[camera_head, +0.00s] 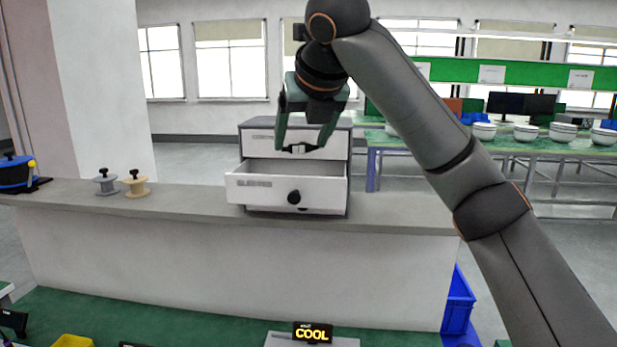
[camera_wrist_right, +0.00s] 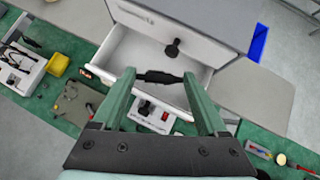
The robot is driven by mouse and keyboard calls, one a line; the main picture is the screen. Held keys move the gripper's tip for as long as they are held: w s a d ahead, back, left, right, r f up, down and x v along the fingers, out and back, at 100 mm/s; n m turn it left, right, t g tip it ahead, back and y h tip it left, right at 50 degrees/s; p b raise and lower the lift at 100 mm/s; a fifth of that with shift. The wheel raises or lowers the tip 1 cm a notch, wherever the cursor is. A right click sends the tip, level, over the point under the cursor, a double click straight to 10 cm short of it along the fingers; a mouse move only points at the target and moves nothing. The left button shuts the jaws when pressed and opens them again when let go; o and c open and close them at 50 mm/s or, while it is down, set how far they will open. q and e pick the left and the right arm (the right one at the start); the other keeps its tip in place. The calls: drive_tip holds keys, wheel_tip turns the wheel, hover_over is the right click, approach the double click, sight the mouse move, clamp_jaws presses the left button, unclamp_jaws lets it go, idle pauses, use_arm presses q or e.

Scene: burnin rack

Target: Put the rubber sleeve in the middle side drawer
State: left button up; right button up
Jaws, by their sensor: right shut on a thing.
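My right gripper (camera_head: 303,148) is shut on the rubber sleeve (camera_wrist_right: 158,77), a small black piece held crosswise between the fingertips. It hangs above the open drawer (camera_head: 262,188), whose front reads "SLEEVES" and has a black knob. The drawer belongs to a grey-white cabinet (camera_head: 345,140) on the counter. The drawer above it is closed. In the right wrist view the open drawer's pale inside (camera_wrist_right: 135,52) shows just beyond the sleeve, and the visible part looks empty. Whether a lower drawer exists is hidden. My left gripper is not in view.
The cabinet stands on a long grey counter (camera_head: 190,200). Two spools (camera_head: 105,182) (camera_head: 136,184) and a blue pot (camera_head: 14,172) stand to the left. A blue bin (camera_head: 458,302) is at the lower right. A "COOL" display (camera_head: 312,333) sits on the green bench in front.

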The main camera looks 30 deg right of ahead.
sight(310, 177)
drive_tip(key=d+f, duration=0.1)
drive_tip(key=w+f, duration=0.1)
drive_tip(key=f, duration=0.1)
drive_tip(key=w+d+f, duration=0.1)
drive_tip(key=shift+w+d+f, duration=0.25)
drive_tip(key=shift+d, duration=0.05)
drive_tip(key=f, duration=0.3)
drive_tip(key=shift+w+d+f, duration=0.2)
drive_tip(key=shift+d+f, duration=0.05)
drive_tip(key=shift+f, duration=0.1)
drive_tip(key=shift+a, duration=0.1)
drive_tip(key=o, duration=1.1)
drive_tip(key=shift+o, duration=0.2)
drive_tip(key=v, duration=1.2)
